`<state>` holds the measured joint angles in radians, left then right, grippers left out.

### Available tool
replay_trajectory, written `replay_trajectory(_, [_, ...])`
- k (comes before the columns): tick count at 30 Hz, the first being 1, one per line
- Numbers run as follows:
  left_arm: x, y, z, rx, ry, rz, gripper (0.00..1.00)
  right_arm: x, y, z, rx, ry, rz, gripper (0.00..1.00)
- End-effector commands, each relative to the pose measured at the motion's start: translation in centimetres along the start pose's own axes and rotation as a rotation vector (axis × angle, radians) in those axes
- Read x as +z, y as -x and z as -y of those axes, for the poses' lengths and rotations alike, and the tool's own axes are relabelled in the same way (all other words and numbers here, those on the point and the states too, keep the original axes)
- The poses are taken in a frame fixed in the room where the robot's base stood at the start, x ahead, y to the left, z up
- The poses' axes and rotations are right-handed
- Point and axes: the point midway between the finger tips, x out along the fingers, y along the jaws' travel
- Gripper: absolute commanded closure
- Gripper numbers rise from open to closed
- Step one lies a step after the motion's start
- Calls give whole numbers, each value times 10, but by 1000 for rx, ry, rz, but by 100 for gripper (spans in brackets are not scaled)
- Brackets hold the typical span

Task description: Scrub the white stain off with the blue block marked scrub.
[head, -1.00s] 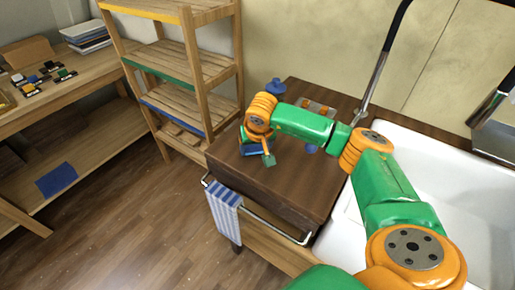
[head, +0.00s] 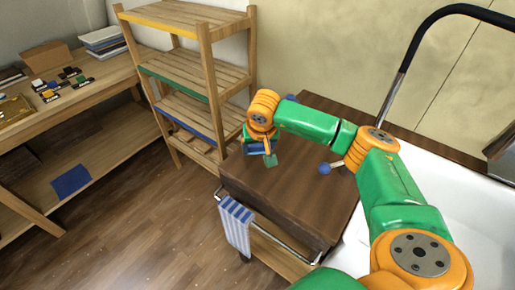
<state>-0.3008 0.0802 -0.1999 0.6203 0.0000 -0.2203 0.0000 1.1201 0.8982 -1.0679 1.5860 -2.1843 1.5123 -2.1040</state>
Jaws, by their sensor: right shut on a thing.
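My right arm reaches in from the right, and its gripper (head: 264,155) points down over the left part of the dark wooden top (head: 295,190). It is shut on a blue block (head: 256,147), partly covered by the fingers and wrist. I cannot read any marking on the block or tell whether it touches the wood. No white stain is discernible; my arm hides part of the top. My left gripper is not in view.
A small blue round-ended object (head: 325,169) lies right of the gripper; another blue thing (head: 291,98) shows behind the arm. A white sink (head: 455,165) and black-hosed tap (head: 395,90) are at right. A wooden shelf rack (head: 185,75) stands behind left. A striped towel (head: 236,222) hangs in front.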

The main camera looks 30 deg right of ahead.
Motion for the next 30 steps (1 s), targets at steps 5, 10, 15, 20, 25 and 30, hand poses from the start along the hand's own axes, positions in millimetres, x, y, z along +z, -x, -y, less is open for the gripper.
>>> replay_trajectory(5, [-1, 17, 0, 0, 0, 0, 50, -7, 20, 0, 1, -4, -2, 78])
replay_trajectory(10, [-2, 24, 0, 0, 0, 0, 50, -10, 28, 0, 3, -7, -2, 78])
replay_trajectory(15, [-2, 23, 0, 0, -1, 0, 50, -9, 28, 0, 3, -7, -1, 78])
replay_trajectory(20, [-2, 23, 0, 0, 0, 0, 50, -9, 28, 0, 3, -7, -1, 78])
replay_trajectory(25, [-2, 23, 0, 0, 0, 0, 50, -9, 28, 0, 3, -7, -1, 78])
replay_trajectory(30, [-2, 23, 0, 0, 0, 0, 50, -9, 28, 0, 3, -7, -1, 78])
